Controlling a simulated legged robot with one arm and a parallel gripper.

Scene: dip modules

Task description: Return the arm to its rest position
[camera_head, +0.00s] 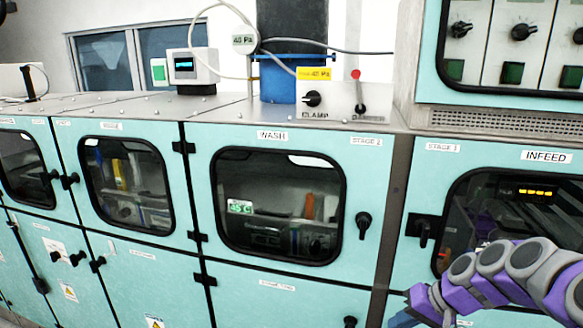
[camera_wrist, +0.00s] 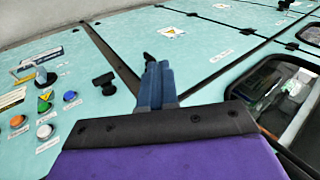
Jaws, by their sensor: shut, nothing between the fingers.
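My arm, with purple and grey links, reaches in from the lower right of the head view, in front of the infeed cabinet (camera_head: 408,262). Its blue end (camera_head: 405,316) is at the bottom edge and mostly cut off. In the wrist view my gripper (camera_wrist: 157,68) shows as two blue fingers lying together, shut and empty. They extend over teal cabinet panels near a black handle (camera_wrist: 105,82). I cannot tell whether the fingers touch the panel.
The wash cabinet (camera_head: 372,170) has a dark window and a black knob (camera_head: 364,224). A clamp and damper box (camera_head: 330,100) stands on the top. In the wrist view, a panel with coloured buttons (camera_wrist: 45,131) is left of the fingers and a dark window (camera_wrist: 285,92) is right.

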